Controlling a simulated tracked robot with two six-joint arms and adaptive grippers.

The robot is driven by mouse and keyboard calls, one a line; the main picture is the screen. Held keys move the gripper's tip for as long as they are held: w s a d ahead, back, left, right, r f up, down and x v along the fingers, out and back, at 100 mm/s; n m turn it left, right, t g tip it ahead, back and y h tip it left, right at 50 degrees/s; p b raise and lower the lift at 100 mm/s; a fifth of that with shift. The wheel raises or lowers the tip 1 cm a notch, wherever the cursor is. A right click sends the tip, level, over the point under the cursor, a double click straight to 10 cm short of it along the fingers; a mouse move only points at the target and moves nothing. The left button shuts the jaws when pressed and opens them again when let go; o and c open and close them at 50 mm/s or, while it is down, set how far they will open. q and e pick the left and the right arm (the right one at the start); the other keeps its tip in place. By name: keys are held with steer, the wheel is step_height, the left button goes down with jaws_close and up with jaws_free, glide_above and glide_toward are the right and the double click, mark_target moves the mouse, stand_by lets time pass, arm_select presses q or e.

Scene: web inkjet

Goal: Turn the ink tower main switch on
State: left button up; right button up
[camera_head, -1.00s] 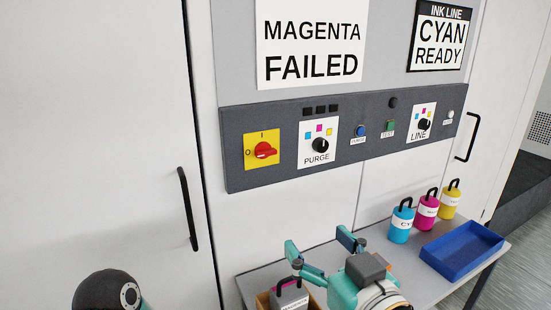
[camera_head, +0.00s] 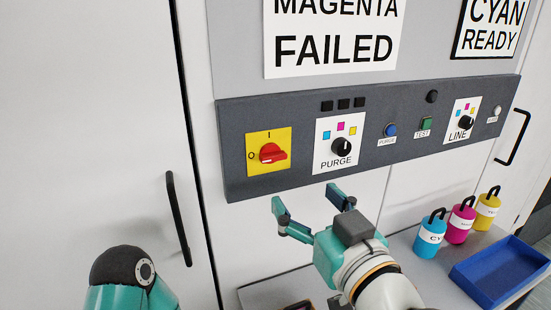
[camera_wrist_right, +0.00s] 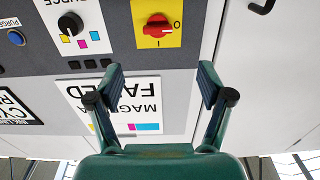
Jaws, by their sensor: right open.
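The main switch (camera_head: 270,153) is a red rotary handle on a yellow plate at the left end of the dark grey control panel. Its handle lies roughly horizontal, pointing to the O mark on the left; the I mark is above. The right wrist view shows the switch (camera_wrist_right: 157,25) upside down at the top. My right gripper (camera_head: 308,199) is open and empty, below the panel and apart from the switch in the head view. Its spread fingers show in the right wrist view (camera_wrist_right: 160,78). My left arm enters at the lower left; its gripper is out of view.
The PURGE selector (camera_head: 341,147) is right of the switch, then small buttons and the LINE selector (camera_head: 466,122). Below, a table (camera_head: 405,250) carries cyan, magenta and yellow bottles and a blue tray (camera_head: 497,270). A cabinet handle (camera_head: 178,218) stands at left.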

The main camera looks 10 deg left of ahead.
mark_target(275, 159)
steer(key=p+x, duration=0.2)
steer(key=x, duration=1.1)
steer(key=shift+w+d+f, duration=0.1)
steer(key=shift+w+d, duration=0.05)
steer(key=shift+w, duration=0.05)
steer(key=shift+c, duration=0.2)
